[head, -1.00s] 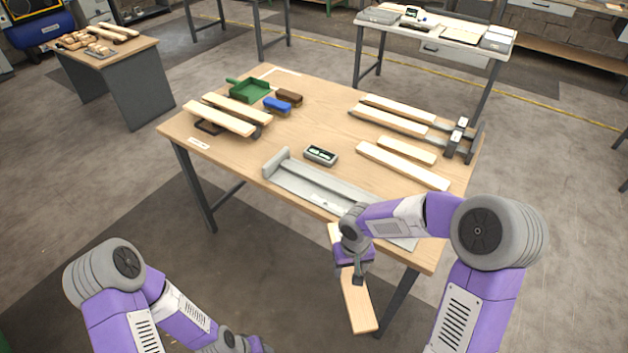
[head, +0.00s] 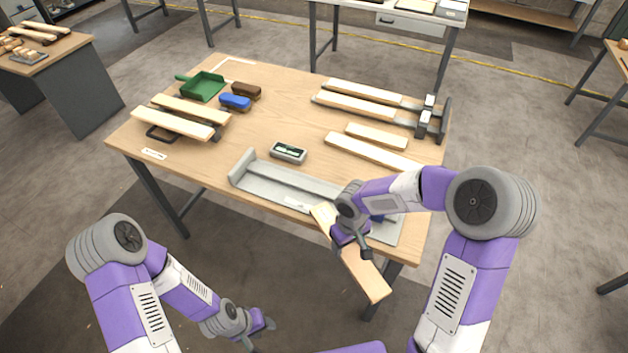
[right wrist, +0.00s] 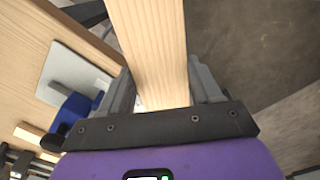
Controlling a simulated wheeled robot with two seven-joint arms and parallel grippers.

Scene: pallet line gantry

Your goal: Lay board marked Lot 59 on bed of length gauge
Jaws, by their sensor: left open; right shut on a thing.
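My right gripper (head: 350,237) is shut on a pale wooden board (head: 362,274), held tilted at the front edge of the table, in front of the length gauge. The board (right wrist: 150,40) also shows between the fingers in the right wrist view; no lot mark is readable on it. The length gauge (head: 268,183) is a grey metal bed with a raised stop at its left end, lying along the table's front edge. My right arm hides part of its right half, where a blue part (right wrist: 75,115) shows. My left gripper (head: 258,328) is open and empty, low in front of the table.
Boards lie on a rack (head: 172,122) at the left and by a clamp-like stand (head: 430,118) at the right.

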